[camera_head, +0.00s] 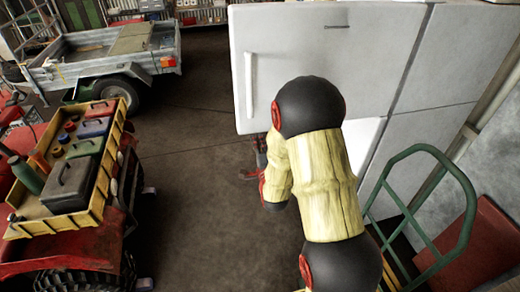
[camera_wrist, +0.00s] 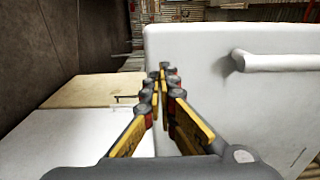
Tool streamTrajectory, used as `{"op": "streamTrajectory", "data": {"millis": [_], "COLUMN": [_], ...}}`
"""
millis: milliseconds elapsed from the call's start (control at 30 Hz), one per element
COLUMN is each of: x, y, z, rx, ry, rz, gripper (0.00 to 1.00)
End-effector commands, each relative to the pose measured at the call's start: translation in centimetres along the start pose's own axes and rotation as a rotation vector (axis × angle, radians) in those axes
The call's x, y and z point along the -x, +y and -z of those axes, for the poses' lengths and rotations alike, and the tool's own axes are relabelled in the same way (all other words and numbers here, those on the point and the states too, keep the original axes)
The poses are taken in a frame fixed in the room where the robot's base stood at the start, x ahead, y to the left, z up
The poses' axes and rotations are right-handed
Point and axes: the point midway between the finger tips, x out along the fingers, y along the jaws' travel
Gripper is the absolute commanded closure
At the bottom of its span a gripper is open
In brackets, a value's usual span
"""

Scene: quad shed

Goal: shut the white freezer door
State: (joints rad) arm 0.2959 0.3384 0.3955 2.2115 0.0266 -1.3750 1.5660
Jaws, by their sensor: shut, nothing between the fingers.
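The white freezer door (camera_head: 300,60) is the upper panel of a tall white fridge-freezer (camera_head: 440,60) in the head view. Its handle (camera_head: 249,85) is near its left edge. The door appears to stand out from the body, but how far I cannot tell. In the wrist view the door (camera_wrist: 230,90) fills the right side, with its handle (camera_wrist: 275,62) at the upper right. My gripper (camera_wrist: 163,70) is shut and empty, its fingers along the door's left edge; contact is unclear. In the head view my arm hides most of the gripper (camera_head: 250,174).
A green hand truck (camera_head: 470,205) stands right of my arm. A red quad with a yellow cargo box (camera_head: 100,190) is at left, a grey trailer (camera_head: 130,60) behind it. Dark floor (camera_head: 200,150) between them and the freezer is open.

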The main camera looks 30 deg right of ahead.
Motion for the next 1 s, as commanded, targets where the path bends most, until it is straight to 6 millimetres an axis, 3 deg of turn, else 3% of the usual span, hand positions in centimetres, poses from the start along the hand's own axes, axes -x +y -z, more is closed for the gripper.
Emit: {"op": "streamTrajectory", "data": {"millis": [200,767,1000], "x": [-2.7,-3.6,-6.3], "y": [0.0,0.0,0.1], "z": [0.0,0.0,-0.5], "rx": [0.000,0.000,-0.001], "ry": [0.000,0.002,0.042], "rz": [0.000,0.000,0.003], "gripper": [1.00,1.00,1.00]}}
